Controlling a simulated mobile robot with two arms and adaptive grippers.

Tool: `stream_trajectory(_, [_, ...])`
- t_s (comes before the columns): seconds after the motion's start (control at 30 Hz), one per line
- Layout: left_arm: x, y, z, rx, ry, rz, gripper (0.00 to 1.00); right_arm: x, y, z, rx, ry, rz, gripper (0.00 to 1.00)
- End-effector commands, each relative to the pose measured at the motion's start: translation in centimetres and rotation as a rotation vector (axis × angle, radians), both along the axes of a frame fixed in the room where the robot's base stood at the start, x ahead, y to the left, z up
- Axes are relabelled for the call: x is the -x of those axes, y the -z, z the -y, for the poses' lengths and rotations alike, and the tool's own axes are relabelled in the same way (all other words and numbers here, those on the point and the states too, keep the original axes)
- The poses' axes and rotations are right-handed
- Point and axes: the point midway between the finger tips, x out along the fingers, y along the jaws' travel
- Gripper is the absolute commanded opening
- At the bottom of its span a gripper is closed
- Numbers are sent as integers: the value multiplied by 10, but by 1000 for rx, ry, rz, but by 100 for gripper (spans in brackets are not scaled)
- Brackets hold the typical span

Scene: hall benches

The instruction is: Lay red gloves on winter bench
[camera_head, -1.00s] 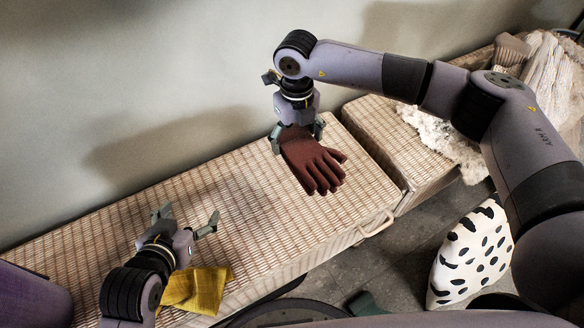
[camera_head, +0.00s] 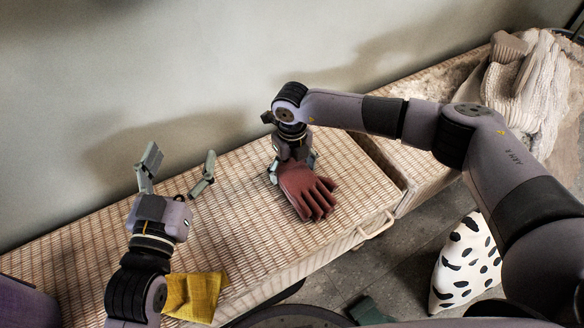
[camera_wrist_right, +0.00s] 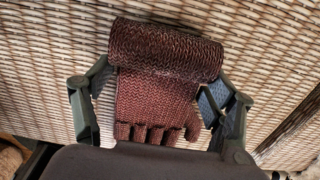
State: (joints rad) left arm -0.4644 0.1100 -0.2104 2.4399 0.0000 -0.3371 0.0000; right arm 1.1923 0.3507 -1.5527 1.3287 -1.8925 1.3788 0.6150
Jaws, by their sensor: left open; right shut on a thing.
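The red gloves (camera_head: 306,188) show as one dark red knitted glove shape with fingers spread. My right gripper (camera_head: 293,166) is shut on them near the cuff end, above the middle of the near wicker bench (camera_head: 240,225). The glove fingers point toward the bench's front edge. I cannot tell whether they touch the weave. In the right wrist view the gloves (camera_wrist_right: 158,100) lie between the fingers of my right gripper (camera_wrist_right: 163,85), with a thick rolled cuff. My left gripper (camera_head: 179,163) is open and empty over the bench's left part.
A yellow cloth (camera_head: 195,297) lies at the bench's front left, beside a purple object (camera_head: 25,300). A second wicker bench (camera_head: 425,170) to the right holds cream and beige knits (camera_head: 525,85). A spotted cushion (camera_head: 465,262) stands on the floor. A handle (camera_head: 376,226) juts from the near bench.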

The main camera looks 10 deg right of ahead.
Motion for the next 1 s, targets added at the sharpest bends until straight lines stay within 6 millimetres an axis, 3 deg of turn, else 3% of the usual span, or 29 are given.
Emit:
stream_trajectory(0.33, [0, -6, 1, 9, 2, 32, 77, 0, 2, 0, 0, 0, 0, 50])
stream_trajectory(0.37, [0, -7, 1, 10, 2, 38, 77, 0, 2, 0, 0, 0, 0, 78])
stream_trajectory(0.63, [0, -8, 1, 10, 2, 38, 77, 0, 2, 0, 0, 0, 0, 96])
stream_trajectory(1.0, [0, -7, 1, 9, 2, 34, 77, 0, 1, 0, 0, 0, 0, 98])
